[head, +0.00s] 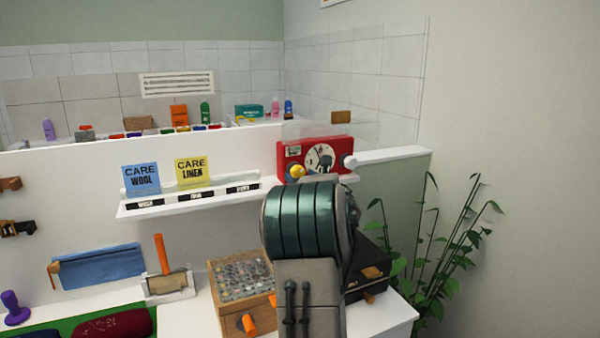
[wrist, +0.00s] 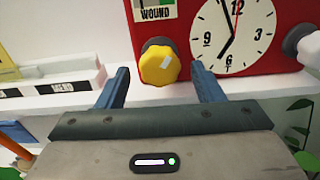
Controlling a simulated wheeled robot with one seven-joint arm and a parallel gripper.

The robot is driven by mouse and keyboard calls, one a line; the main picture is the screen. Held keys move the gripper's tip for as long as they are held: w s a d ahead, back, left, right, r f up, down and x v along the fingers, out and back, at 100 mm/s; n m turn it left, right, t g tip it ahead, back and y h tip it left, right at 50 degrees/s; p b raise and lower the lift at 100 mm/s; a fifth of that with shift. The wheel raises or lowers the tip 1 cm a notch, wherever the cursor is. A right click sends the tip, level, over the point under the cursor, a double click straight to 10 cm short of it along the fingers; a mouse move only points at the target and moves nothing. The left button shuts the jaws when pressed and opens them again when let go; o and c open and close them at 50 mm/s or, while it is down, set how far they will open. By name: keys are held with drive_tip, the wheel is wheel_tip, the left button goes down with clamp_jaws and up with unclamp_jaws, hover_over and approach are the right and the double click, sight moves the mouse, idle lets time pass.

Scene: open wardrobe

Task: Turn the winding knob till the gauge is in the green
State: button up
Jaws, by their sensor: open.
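The red clock box (head: 335,150) sits on the shelf at centre right in the head view, and it also shows in the wrist view (wrist: 290,20). Its yellow winding knob (wrist: 158,66) sticks out at the lower left of the dial and carries a pale mark. Above the knob is the gauge (wrist: 154,10), labelled WOUND; a bit of green shows, but its top is cut off and I see no pointer. My gripper (wrist: 160,70) is open, its blue fingertips to the left and right of the knob and apart from it. In the head view my arm hides it.
A white-grey knob (wrist: 310,48) stands at the box's right side. Labelled shelf trays (wrist: 55,88) lie to the left, below blue and yellow care cards (head: 190,172). A plant (head: 450,240) stands to the right. A wooden box (head: 240,275) and a black box (head: 368,265) are on the counter below.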

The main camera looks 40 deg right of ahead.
drive_tip(key=shift+w+d, duration=0.1)
drive_tip(key=shift+w, duration=0.45)
drive_tip(key=c, duration=1)
drive_tip(key=shift+f+m, duration=0.1)
drive_tip(key=shift+m, duration=0.2)
